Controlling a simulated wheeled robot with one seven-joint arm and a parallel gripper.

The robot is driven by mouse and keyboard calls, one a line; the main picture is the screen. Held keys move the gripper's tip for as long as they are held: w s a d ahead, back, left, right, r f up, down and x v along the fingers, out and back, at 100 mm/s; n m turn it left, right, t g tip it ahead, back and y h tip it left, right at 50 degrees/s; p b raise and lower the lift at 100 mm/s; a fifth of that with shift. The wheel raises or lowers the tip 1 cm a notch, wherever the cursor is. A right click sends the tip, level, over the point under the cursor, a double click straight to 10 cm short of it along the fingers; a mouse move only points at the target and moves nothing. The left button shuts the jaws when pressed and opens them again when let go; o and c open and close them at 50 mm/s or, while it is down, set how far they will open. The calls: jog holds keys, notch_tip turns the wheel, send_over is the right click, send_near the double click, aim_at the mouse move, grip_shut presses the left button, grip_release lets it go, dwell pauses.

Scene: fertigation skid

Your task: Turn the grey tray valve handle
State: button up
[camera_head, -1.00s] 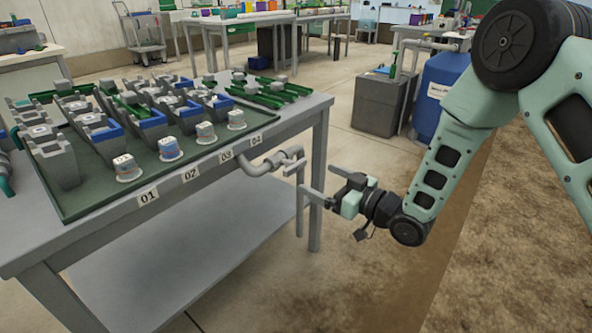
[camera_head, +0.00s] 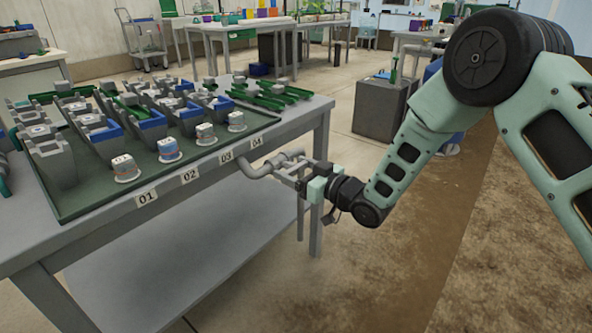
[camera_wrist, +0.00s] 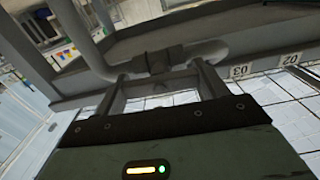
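The grey valve (camera_head: 262,170) is on a grey pipe that comes out below the tray's right front corner, at the bench edge. In the wrist view the valve body (camera_wrist: 159,60) lies straight ahead, between and just beyond my fingertips. My gripper (camera_head: 288,178) is at the valve from the right. Its two fingers are wide apart in the wrist view (camera_wrist: 160,72), one on each side of the grey fitting. The handle is hard to tell from the fingers and fitting, and I cannot tell whether they touch.
The green tray (camera_head: 100,203) on the grey bench (camera_head: 220,212) holds several grey holders and white-capped pots, with labels 01 to 04 along its edge. The bench leg (camera_head: 318,222) stands close below my gripper. A grey cabinet (camera_head: 381,108) stands behind. Floor to the right is free.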

jog(key=shift+c, duration=1.2)
jog(key=m+p, duration=0.2)
jog(key=m, duration=0.1)
jog(key=shift+d+m, duration=0.1)
jog(key=shift+m, duration=0.3)
jog(key=m+p, duration=0.1)
jog(key=m, duration=0.3)
jog(key=shift+m+p, duration=0.3)
jog(key=shift+p, duration=0.05)
jog(key=m+p, duration=0.1)
jog(key=m, duration=0.7)
jog(key=shift+m+p, duration=0.3)
jog(key=shift+p, duration=0.05)
jog(key=shift+f, duration=0.1)
